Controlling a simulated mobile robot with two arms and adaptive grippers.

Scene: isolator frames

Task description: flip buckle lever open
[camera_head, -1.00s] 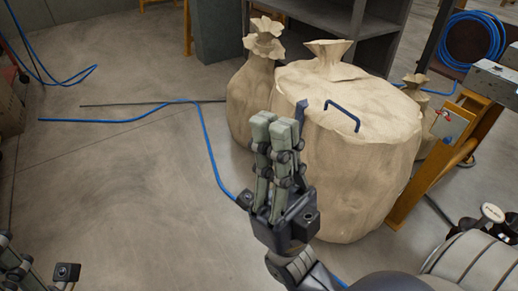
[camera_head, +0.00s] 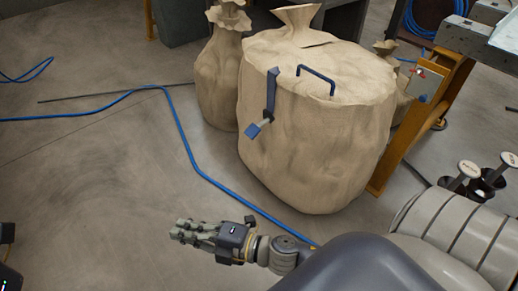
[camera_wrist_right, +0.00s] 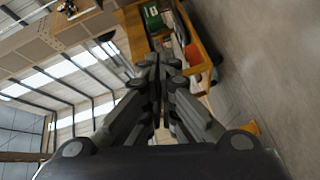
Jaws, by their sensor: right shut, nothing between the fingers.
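A large tan sack (camera_head: 320,125) has a dark blue strap (camera_head: 271,90) hanging over its front left edge. At its lower end is a buckle lever (camera_head: 258,129), a small blue and grey piece sticking out to the lower left from the sack's side. My right gripper (camera_head: 176,231) is below and left of the lever, clear of it and pointing left. It is shut and empty; its closed fingers (camera_wrist_right: 157,62) also show in the right wrist view. Only a sliver of my left gripper (camera_head: 8,274) shows at the lower left corner, too little to tell its state.
A dark blue handle (camera_head: 316,77) arches over the sack's top. A smaller sack (camera_head: 218,75) stands behind left. A blue hose (camera_head: 185,145) runs across the floor below the sacks. A yellow frame (camera_head: 425,120) stands at right. The floor at left is open.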

